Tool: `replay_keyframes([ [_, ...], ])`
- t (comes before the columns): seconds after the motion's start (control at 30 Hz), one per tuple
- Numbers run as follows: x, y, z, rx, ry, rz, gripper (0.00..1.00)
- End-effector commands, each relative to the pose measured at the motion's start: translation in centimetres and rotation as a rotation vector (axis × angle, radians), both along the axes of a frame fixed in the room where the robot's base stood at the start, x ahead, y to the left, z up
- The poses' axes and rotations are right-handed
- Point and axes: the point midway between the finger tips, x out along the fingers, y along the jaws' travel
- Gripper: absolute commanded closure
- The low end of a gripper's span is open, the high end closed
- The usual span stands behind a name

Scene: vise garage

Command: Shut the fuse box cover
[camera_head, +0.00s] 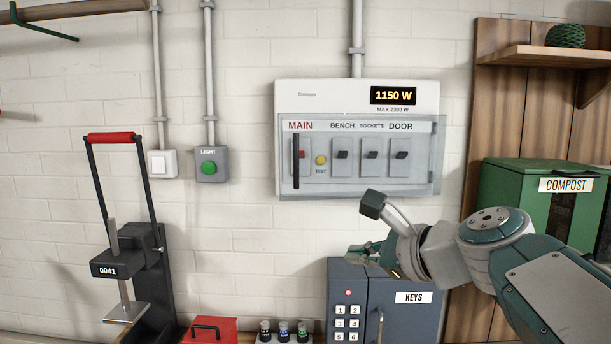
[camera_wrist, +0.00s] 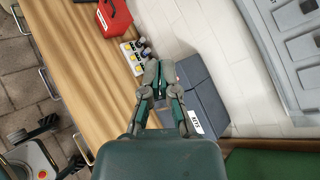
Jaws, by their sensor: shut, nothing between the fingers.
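The fuse box (camera_head: 340,95) is a white wall unit with a lit 1150 W display. Its clear cover (camera_head: 360,186) lies in front of the row of switches, with a black upright handle (camera_head: 296,162) near its left side. The cover's right edge sticks out slightly past the box; I cannot tell whether it sits fully flush. My gripper (camera_head: 362,252) is below the box, apart from the cover, pointing left. In the wrist view my gripper (camera_wrist: 157,75) is shut and empty. Part of the fuse box (camera_wrist: 283,22) shows there at the upper right.
A grey key cabinet (camera_head: 385,300) with a keypad stands just below my gripper. A green compost bin (camera_head: 520,200) and wooden shelf are at right. A light switch (camera_head: 212,165), a red-handled tool (camera_head: 112,138), a red box (camera_head: 208,330) and small bottles are at left. The wall between is clear.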

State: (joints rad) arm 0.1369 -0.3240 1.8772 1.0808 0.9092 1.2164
Motion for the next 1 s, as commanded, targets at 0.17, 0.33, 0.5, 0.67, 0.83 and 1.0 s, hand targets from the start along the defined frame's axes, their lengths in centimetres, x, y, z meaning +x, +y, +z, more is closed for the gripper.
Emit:
replay_keyframes([
  [0.17,3.4,-0.5,5.4,0.379,0.082,-0.085,1.0],
  [0.33,5.4,-1.2,9.1,0.652,0.149,-0.111,1.0],
  [0.5,6.1,-1.4,10.4,0.747,0.175,-0.113,1.0],
  [0.67,7.3,-0.2,10.4,0.748,0.179,-0.11,1.0],
  [0.83,9.6,1.9,10.3,0.746,0.179,-0.109,1.0],
  [1.0,12.0,4.0,10.3,0.745,0.178,-0.11,1.0],
])
